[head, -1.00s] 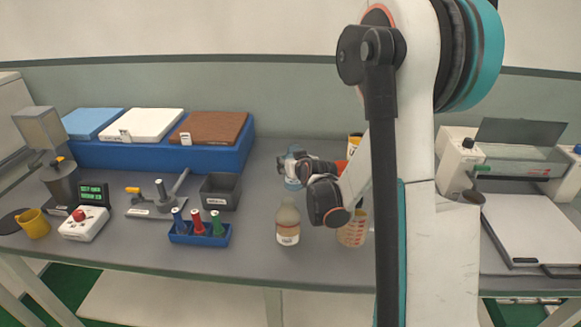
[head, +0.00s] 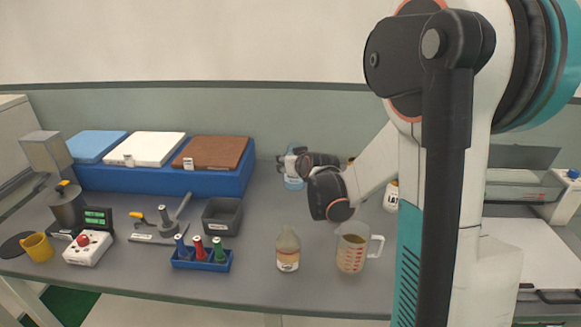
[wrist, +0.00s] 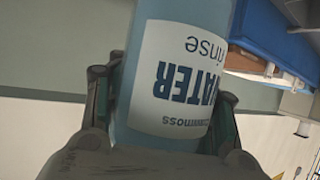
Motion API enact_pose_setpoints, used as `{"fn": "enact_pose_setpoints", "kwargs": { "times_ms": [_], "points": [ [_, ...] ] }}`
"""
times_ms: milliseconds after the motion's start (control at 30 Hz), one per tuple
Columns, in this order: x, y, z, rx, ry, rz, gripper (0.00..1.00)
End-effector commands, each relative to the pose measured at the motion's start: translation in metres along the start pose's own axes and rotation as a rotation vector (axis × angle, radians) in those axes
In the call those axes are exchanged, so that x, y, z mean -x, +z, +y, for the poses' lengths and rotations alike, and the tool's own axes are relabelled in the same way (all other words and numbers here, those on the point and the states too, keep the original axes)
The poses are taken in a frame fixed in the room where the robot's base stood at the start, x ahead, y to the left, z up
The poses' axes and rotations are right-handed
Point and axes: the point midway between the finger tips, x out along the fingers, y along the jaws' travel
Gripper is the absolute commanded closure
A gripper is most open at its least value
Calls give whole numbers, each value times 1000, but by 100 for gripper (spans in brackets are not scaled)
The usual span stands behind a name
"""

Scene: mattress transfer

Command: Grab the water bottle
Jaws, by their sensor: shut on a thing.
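The water bottle (head: 293,183) is pale blue and stands out behind my arm's wrist in the head view, near the middle of the table. In the wrist view the water bottle (wrist: 185,70) fills the centre, with a white label reading "WATER" and "rinse" upside down. My gripper (head: 290,165) is shut on the bottle, and in the wrist view my gripper (wrist: 165,110) has a finger on each side of it. My arm partly hides the bottle in the head view, and I cannot tell whether its base touches the table.
A cream bottle (head: 288,250) and a measuring jug (head: 352,249) stand in front of my gripper. A dark bin (head: 221,216) and a blue rack with several small bottles (head: 201,262) are to the left. A blue stand (head: 160,182) with coloured slabs is behind. A white labelled bottle (head: 391,197) is right.

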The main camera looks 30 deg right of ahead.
Motion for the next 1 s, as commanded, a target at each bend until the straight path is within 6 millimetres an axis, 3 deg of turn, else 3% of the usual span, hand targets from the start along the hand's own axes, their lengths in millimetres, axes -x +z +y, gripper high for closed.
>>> {"fn": "enact_pose_setpoints", "kwargs": {
  "times_ms": [433, 1000],
  "points": [
    [13, -28, 0, 0, 0, 1, 93],
    [18, -37, -1, 0, 0, 1, 93]
  ]
}}
